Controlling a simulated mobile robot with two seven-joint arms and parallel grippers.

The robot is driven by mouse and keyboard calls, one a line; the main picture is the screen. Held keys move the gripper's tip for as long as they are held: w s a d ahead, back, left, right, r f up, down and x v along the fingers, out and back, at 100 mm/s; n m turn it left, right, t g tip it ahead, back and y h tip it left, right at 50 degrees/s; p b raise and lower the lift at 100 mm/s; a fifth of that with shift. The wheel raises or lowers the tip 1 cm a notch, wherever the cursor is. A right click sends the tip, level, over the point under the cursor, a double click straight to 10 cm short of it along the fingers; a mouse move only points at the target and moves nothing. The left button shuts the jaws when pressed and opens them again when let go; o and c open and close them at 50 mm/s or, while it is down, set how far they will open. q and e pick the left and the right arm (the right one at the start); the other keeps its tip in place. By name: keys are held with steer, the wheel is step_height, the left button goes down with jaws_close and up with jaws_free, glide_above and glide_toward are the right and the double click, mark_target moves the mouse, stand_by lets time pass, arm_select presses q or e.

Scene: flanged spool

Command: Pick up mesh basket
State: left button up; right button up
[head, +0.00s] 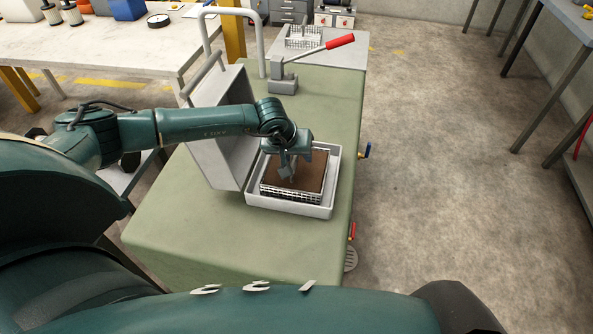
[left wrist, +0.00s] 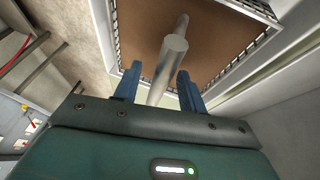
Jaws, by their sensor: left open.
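A white wire mesh basket (head: 288,194) with a flat brown surface inside its rim sits in a white rectangular tray (head: 332,185) on the green machine top. In the left wrist view the basket's mesh rim (left wrist: 255,50) runs along the right side. A grey metal bar (left wrist: 171,60), seemingly the basket's handle, stands out toward my wrist. My left gripper (head: 288,177) is over the basket, pointing down. Its two blue fingers (left wrist: 157,84) are open, one on each side of the bar. Contact with the bar cannot be told. My right gripper is not in view.
A white raised lid (head: 225,135) stands left of the tray, close to my left arm. Behind are a red-handled lever (head: 340,41) and a second mesh basket (head: 304,37) on a grey table (head: 345,55). The green top (head: 185,225) in front is bare.

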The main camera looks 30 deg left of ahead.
arm_select(q)
steer(key=shift+f+b, duration=0.2)
steer(key=shift+b, duration=0.1)
stand_by(0.4)
jaws_close()
stand_by(0.3)
